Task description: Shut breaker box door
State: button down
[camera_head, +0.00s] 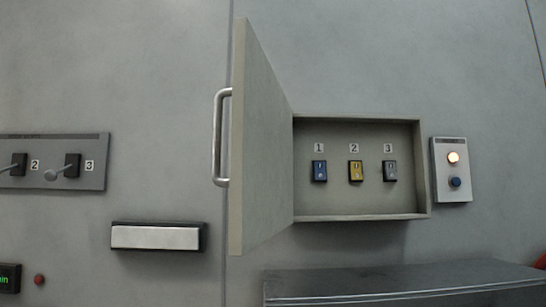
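The breaker box (425,170) is set on the grey wall, right of centre in the head view. Its door (262,140) is hinged on the box's left side and stands wide open, swung out toward me. A metal bar handle (218,138) is on the door's outer face, to the left. Inside the box are a blue switch (319,171) under label 1, a yellow switch (355,171) under 2 and a dark grey switch (389,171) under 3. My gripper is not in view.
A panel with an orange light and a blue button (451,169) is right of the box. A dark metal surface (400,285) juts out below it. At left are a lever panel (95,165), a white-fronted fixture (156,237) and a red button (39,280).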

aim_at(260, 183)
jog(key=i+j+z, duration=0.2)
jog(key=j, duration=0.4)
jog(key=j+z, duration=0.15)
jog(key=j, duration=0.45)
